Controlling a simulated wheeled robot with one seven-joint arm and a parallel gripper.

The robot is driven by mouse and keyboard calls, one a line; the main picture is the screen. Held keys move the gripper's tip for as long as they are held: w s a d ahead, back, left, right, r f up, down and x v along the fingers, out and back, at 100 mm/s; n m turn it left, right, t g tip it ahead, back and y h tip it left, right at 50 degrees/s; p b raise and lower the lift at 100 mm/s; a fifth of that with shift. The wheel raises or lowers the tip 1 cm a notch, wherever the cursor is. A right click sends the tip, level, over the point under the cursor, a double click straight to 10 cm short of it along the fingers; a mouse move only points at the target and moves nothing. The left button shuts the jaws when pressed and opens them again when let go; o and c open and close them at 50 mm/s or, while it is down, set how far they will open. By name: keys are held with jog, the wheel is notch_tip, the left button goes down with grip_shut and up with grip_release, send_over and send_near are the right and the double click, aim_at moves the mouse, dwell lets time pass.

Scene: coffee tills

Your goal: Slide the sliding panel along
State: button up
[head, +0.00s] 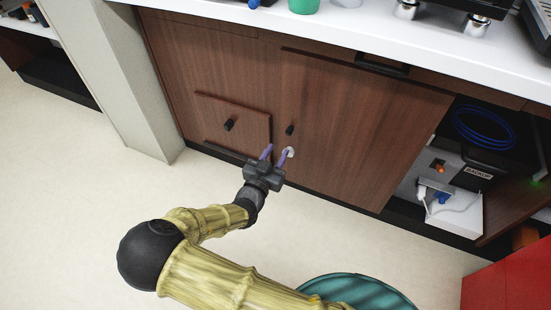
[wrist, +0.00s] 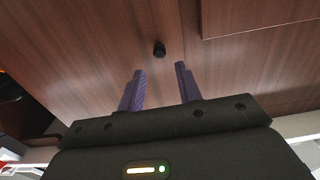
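A small brown wooden panel (head: 249,121) with a black knob (head: 228,125) sits on the cabinet front, with dark strips along its upper and lower sides. Right of it is a larger wooden panel (head: 345,125) with its own black knob (head: 289,130) near its left edge. I cannot tell for certain which one slides. My gripper (head: 279,150) is open and empty, its purple fingers just below the larger panel's knob. In the wrist view the knob (wrist: 159,48) shows ahead of the gap between my fingers (wrist: 161,72), apart from them.
A white counter (head: 230,15) overhangs the cabinet. To the right is an open bay with a black box (head: 486,150), a blue cable coil (head: 484,128) and a white box (head: 455,212). A pale post (head: 115,80) stands left. A teal round object (head: 358,290) and red block (head: 505,285) are in front.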

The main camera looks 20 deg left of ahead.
aim_at(288, 134)
jog(key=shift+w+a, duration=0.1)
dwell(0.4)
jog(key=w+d+b, duration=0.1)
jog(key=w+b, duration=0.1)
jog(key=w, duration=0.6)
jog(key=shift+s, duration=0.15)
grip_shut()
